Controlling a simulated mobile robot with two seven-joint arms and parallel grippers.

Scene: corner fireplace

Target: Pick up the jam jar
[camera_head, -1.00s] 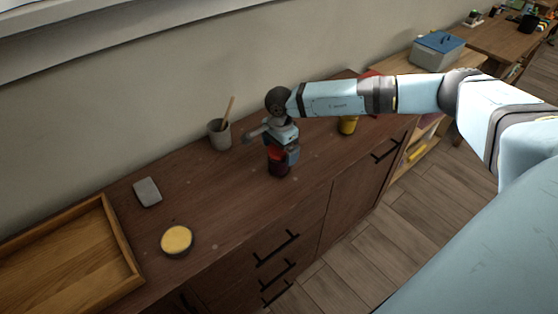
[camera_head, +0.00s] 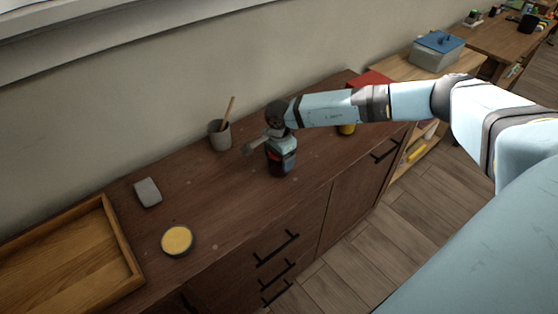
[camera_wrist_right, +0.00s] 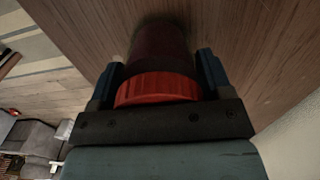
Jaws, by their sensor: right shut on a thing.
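The jam jar has a dark body and a red ribbed lid. In the head view the jar (camera_head: 275,164) stands on the wooden cabinet top, mostly covered by my right gripper (camera_head: 283,158). In the right wrist view the red lid of the jar (camera_wrist_right: 158,88) sits between the two fingers of my right gripper (camera_wrist_right: 160,80), with the dark body beyond it. My right gripper points down and is shut on the jar. Whether the jar's base touches the top is hard to tell. My left gripper is out of view.
A grey cup (camera_head: 219,135) with a wooden stick stands behind the jar. A grey block (camera_head: 148,192), a yellow-topped round tin (camera_head: 177,240) and a wooden tray (camera_head: 128,255) lie to the left. A yellow thing (camera_head: 347,129) and a red thing (camera_head: 370,78) are beside my arm.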

